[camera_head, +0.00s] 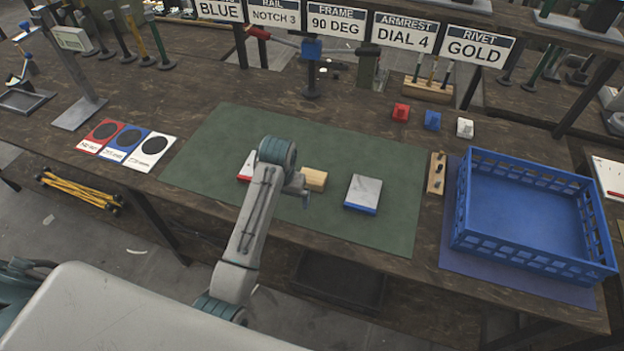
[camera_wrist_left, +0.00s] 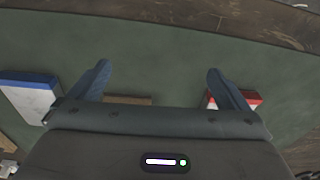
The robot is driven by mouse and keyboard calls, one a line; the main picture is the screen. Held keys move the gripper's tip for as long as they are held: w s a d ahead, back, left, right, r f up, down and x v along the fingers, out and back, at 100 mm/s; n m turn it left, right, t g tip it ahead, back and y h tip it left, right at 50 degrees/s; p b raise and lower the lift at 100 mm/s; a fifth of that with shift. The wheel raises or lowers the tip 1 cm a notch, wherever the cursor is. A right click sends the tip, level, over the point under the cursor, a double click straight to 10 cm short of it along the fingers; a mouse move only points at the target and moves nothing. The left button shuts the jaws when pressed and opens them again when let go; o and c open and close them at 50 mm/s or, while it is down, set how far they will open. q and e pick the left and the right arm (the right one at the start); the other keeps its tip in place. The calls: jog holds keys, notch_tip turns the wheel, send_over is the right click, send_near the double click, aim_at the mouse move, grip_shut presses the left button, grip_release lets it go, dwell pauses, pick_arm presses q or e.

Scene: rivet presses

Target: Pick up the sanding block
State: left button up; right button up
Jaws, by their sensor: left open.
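A tan, wood-coloured block (camera_head: 314,179), which looks like the sanding block, lies on the green mat (camera_head: 225,135). A strip of it (camera_wrist_left: 128,100) shows in the left wrist view, mostly hidden behind my gripper's body. My left gripper (camera_wrist_left: 158,76) is open and empty, its fingers apart over the mat. In the head view the left arm reaches over the mat, its wrist just left of the tan block. A red-and-white block (camera_head: 247,166) lies left of it, partly behind my arm. A blue-and-white block (camera_head: 363,193) lies to its right. My right gripper is out of view.
A blue crate (camera_head: 525,220) stands on the right, with a small wooden rack (camera_head: 436,173) beside it. Small red (camera_head: 401,112), blue (camera_head: 432,120) and white (camera_head: 465,127) pieces stand behind the mat. Cards (camera_head: 125,142) lie left. The mat's right part is clear.

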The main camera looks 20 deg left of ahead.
pick_arm(q)
jog(key=g, duration=0.1)
send_near(312, 176)
jog(key=shift+s+a+f, duration=0.3)
jog(key=shift+s+a, duration=0.1)
jog(key=shift+s, duration=0.1)
jog(key=shift+w+d+r, duration=0.1)
jog(key=shift+w+r, duration=0.1)
jog(key=shift+r, duration=0.05)
jog(key=shift+f, duration=0.2)
notch_tip(312, 176, down, 5)
jog(key=shift+w+r+p, duration=0.15)
jog(key=shift+r+p, duration=0.05)
jog(key=shift+p, duration=0.5)
jog(key=shift+d+f+p, duration=0.1)
jog(key=shift+f+p, duration=0.25)
jog(key=shift+f, duration=0.15)
notch_tip(312, 176, down, 3)
jog(key=shift+w+f+p, duration=0.15)
jog(key=shift+w+p, duration=0.05)
jog(key=shift+p, duration=0.4)
jog(key=shift+f, duration=0.6)
jog(key=c, duration=1)
jog(key=shift+r, duration=0.1)
jog(key=shift+c, duration=0.2)
